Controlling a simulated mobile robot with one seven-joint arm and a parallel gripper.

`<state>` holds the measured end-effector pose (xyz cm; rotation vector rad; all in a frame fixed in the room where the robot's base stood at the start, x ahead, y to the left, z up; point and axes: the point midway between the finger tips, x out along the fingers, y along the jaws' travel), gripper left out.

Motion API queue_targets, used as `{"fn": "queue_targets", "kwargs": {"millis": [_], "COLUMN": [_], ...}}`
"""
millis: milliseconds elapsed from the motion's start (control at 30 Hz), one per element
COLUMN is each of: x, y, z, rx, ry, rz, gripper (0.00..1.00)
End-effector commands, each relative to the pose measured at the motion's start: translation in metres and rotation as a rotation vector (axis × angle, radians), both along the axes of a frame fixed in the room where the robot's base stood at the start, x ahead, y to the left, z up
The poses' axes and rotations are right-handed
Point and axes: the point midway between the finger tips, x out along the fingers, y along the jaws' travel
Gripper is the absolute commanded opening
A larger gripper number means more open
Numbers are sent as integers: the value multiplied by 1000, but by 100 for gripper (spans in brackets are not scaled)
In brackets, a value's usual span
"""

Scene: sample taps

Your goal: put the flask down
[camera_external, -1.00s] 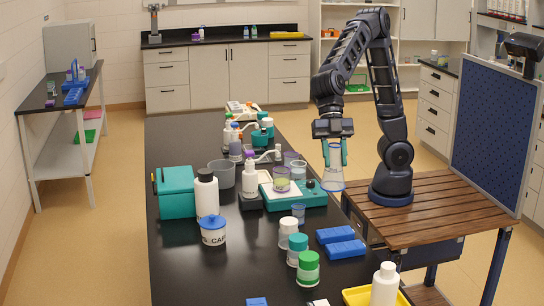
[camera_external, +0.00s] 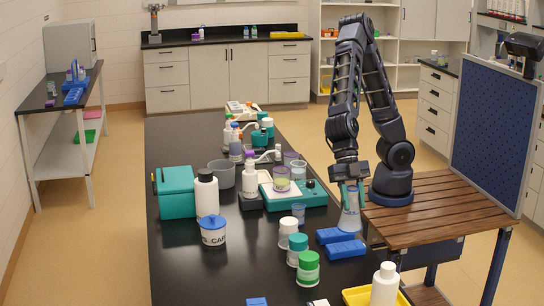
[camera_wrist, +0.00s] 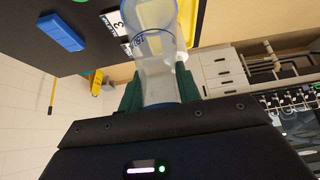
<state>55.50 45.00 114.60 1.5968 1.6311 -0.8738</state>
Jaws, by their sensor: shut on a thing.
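The clear flask (camera_external: 349,219) has a narrow neck and a wider base, and stands roughly upright in the external view. My gripper (camera_external: 350,194) points down and is shut around its upper part. I cannot tell whether the base touches the bench. In the wrist view the flask (camera_wrist: 158,72) sits between the green fingers of my gripper (camera_wrist: 158,90).
Green-capped (camera_external: 308,268), teal-capped (camera_external: 298,250) and white-capped (camera_external: 288,233) jars stand further left. A yellow tray (camera_external: 357,296) with a white bottle (camera_external: 385,284) is nearer the camera. A wooden-topped table (camera_external: 440,215) is to the right.

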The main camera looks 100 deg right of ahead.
Motion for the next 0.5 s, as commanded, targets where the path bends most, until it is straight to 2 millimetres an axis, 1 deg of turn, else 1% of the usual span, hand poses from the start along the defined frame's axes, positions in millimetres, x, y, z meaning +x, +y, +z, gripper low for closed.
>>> {"fn": "queue_targets", "kwargs": {"millis": [33, 100, 500], "x": [-1, -1, -1], "y": [0, 0, 0], "z": [-11, -26, -112], "rx": [-1, -1, -1], "ry": [3, 4, 3], "rz": [2, 3, 2], "gripper": [1, 1, 1]}}
